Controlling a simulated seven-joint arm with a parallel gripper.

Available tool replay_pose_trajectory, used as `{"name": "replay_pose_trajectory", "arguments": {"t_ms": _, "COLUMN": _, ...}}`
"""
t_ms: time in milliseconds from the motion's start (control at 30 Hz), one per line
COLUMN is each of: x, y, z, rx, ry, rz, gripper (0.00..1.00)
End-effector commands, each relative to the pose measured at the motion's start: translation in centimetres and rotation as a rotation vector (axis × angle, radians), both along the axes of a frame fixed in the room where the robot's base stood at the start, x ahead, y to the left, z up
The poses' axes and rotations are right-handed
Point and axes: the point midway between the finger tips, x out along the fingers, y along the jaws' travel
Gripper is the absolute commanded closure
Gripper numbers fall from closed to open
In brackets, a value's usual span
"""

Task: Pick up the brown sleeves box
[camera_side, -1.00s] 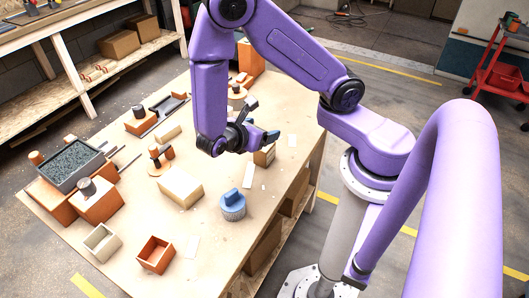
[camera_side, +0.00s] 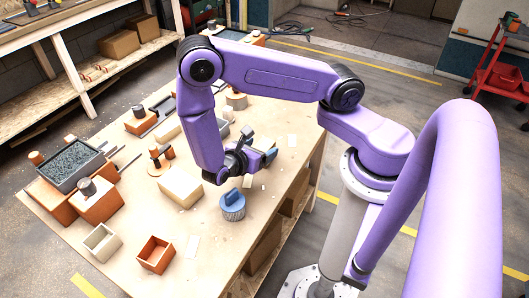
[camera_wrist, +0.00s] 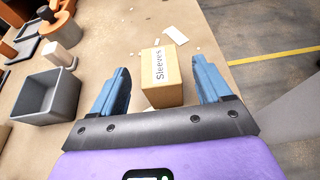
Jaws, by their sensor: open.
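The brown sleeves box (camera_wrist: 161,77) is a small tan carton with "Sleeves" printed on its top. In the wrist view it stands on the table between my two fingers, slightly ahead of the palm. My gripper (camera_wrist: 162,88) is open, with a blue finger on each side of the box and a gap visible on both sides. In the side view my gripper (camera_side: 260,145) is low over the right part of the table, and it mostly hides the box there.
A grey open bin (camera_wrist: 45,96) stands left of my left finger. A blue round part (camera_side: 232,206) and a cream block (camera_side: 180,188) stand nearer the front in the side view. White cards (camera_wrist: 174,35) lie beyond the box. The table's right edge is close.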

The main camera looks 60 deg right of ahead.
Motion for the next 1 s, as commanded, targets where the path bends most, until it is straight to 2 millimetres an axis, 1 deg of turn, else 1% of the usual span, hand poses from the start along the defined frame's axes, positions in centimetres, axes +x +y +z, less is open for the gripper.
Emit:
{"name": "replay_pose_trajectory", "arguments": {"t_ms": 33, "x": 0.0, "y": -0.1, "z": -0.5, "rx": -0.002, "ry": 0.001, "rz": -0.001, "gripper": 0.22}}
{"name": "replay_pose_trajectory", "arguments": {"t_ms": 200, "x": -0.2, "y": -2.8, "z": -1.4, "rx": -0.002, "ry": 0.003, "rz": -0.003, "gripper": 0.22}}
{"name": "replay_pose_trajectory", "arguments": {"t_ms": 333, "x": -0.2, "y": -4.2, "z": -2.0, "rx": -0.002, "ry": 0.002, "rz": -0.002, "gripper": 0.22}}
{"name": "replay_pose_trajectory", "arguments": {"t_ms": 467, "x": -0.2, "y": -4.6, "z": -2.2, "rx": 0.001, "ry": 0.000, "rz": 0.000, "gripper": 0.22}}
{"name": "replay_pose_trajectory", "arguments": {"t_ms": 667, "x": -0.2, "y": -4.6, "z": -2.2, "rx": 0.001, "ry": 0.000, "rz": 0.000, "gripper": 0.22}}
{"name": "replay_pose_trajectory", "arguments": {"t_ms": 700, "x": -0.2, "y": -4.6, "z": -2.2, "rx": 0.001, "ry": 0.000, "rz": 0.000, "gripper": 0.35}}
{"name": "replay_pose_trajectory", "arguments": {"t_ms": 767, "x": -0.2, "y": -4.6, "z": -2.2, "rx": 0.001, "ry": 0.000, "rz": 0.000, "gripper": 0.55}}
{"name": "replay_pose_trajectory", "arguments": {"t_ms": 800, "x": -0.2, "y": -4.6, "z": -2.2, "rx": 0.001, "ry": 0.000, "rz": 0.000, "gripper": 0.68}}
{"name": "replay_pose_trajectory", "arguments": {"t_ms": 833, "x": -0.2, "y": -4.6, "z": -2.2, "rx": 0.001, "ry": 0.000, "rz": 0.000, "gripper": 0.78}}
{"name": "replay_pose_trajectory", "arguments": {"t_ms": 867, "x": -0.2, "y": -4.6, "z": -2.2, "rx": 0.001, "ry": 0.000, "rz": 0.000, "gripper": 0.79}}
{"name": "replay_pose_trajectory", "arguments": {"t_ms": 1000, "x": -0.2, "y": -4.6, "z": -2.2, "rx": 0.000, "ry": 0.000, "rz": 0.000, "gripper": 0.79}}
